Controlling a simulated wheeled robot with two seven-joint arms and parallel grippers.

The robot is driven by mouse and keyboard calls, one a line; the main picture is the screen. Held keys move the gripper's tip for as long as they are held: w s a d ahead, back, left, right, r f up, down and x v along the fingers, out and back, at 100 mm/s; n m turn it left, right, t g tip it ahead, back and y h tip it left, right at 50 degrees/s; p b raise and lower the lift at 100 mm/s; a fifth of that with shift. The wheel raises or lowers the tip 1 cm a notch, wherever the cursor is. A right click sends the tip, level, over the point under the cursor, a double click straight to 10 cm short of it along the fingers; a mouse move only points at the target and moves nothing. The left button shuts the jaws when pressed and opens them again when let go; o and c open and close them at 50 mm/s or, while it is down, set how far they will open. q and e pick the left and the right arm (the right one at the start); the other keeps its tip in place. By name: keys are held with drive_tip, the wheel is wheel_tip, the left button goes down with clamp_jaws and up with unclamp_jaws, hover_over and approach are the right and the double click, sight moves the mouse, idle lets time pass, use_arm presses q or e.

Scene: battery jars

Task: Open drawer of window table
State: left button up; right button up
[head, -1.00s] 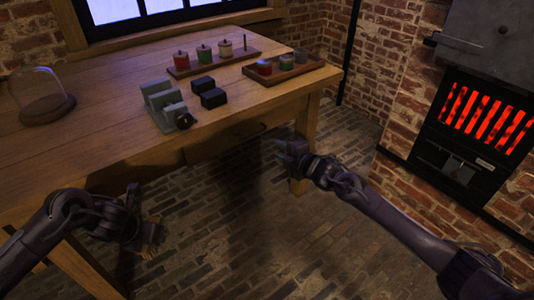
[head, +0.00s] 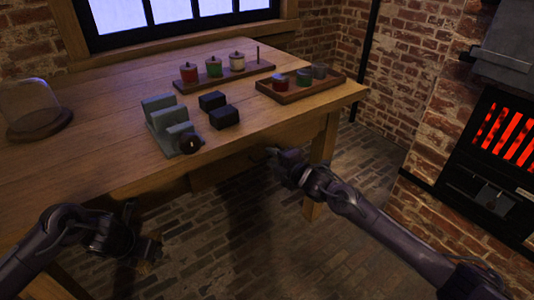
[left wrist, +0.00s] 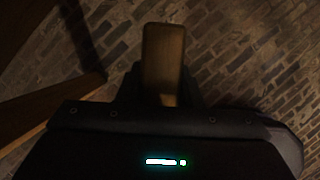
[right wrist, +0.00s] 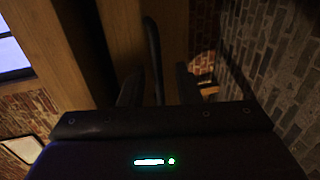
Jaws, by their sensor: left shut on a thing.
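The wooden window table (head: 75,155) stands under the window. Its drawer front (head: 215,173) lies in shadow below the front edge and looks closed, though this is hard to tell. My right gripper (head: 279,158) is at the table's front, by the drawer. In the right wrist view its fingers (right wrist: 158,88) are apart, with a dark curved bar handle (right wrist: 153,50) showing between them; I see no clear contact. My left gripper (head: 148,248) is low in front of the table, shut on a small brown wooden block (left wrist: 163,60).
On the table are a glass dome (head: 32,105), a grey-green stand (head: 165,125), two black blocks (head: 223,116), a rack of jars (head: 214,80) and a tray of jars (head: 300,92). A glowing furnace (head: 500,140) stands right. The brick floor in front is clear.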

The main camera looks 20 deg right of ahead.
drive_tip(key=shift+w, duration=0.15)
drive_tip(key=shift+r, duration=0.1)
drive_tip(key=shift+c, duration=0.5)
clamp_jaws()
drive_tip(key=shift+a, duration=0.1)
